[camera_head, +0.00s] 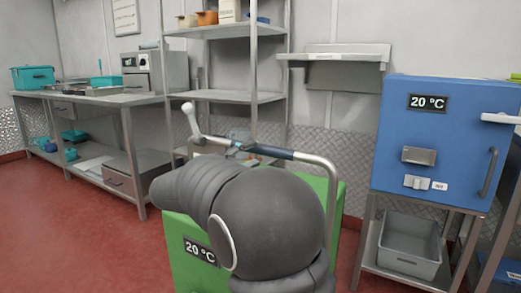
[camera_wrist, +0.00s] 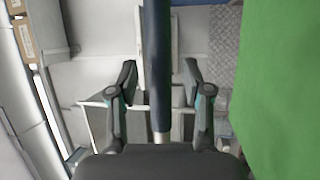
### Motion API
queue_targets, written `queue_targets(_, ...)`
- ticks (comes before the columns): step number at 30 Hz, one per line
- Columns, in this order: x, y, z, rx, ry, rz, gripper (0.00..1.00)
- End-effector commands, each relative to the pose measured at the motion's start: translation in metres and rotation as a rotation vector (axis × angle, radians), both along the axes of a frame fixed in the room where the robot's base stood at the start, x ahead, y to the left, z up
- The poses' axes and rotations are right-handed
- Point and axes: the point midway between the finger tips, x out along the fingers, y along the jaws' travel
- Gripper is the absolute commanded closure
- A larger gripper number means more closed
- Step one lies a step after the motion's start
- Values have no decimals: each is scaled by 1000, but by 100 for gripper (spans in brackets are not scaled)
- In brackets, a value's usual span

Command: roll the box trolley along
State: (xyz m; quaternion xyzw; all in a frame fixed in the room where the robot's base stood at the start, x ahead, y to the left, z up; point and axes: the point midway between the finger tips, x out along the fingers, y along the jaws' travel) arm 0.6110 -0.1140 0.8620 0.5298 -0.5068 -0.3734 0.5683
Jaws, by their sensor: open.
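My gripper (camera_head: 240,147) is small and partly hidden at this bar in the head view. In the wrist view, my gripper (camera_wrist: 160,72) is open, with one finger on each side of the dark blue bar (camera_wrist: 157,40). Gaps show between the bar and both fingers. The green box side (camera_wrist: 285,90) fills the right of that view.
A blue cabinet (camera_head: 440,130) reading 20 °C stands at the right on a stand with a grey bin (camera_head: 408,248). A steel shelf rack (camera_head: 222,97) is behind the trolley. A steel bench (camera_head: 100,98) lines the left wall. Red floor (camera_head: 75,220) is clear at the left.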

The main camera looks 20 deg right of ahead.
Motion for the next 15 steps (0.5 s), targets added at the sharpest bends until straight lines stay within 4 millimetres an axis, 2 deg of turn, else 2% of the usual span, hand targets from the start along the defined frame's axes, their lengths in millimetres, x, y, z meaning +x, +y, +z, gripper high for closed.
queue_targets(1, 1, -9, 2, 0, 0, -3, 50)
queue_targets(6, 6, -29, 6, -1, -1, -2, 50)
queue_targets(15, 8, -39, 7, 0, 1, 0, 50)
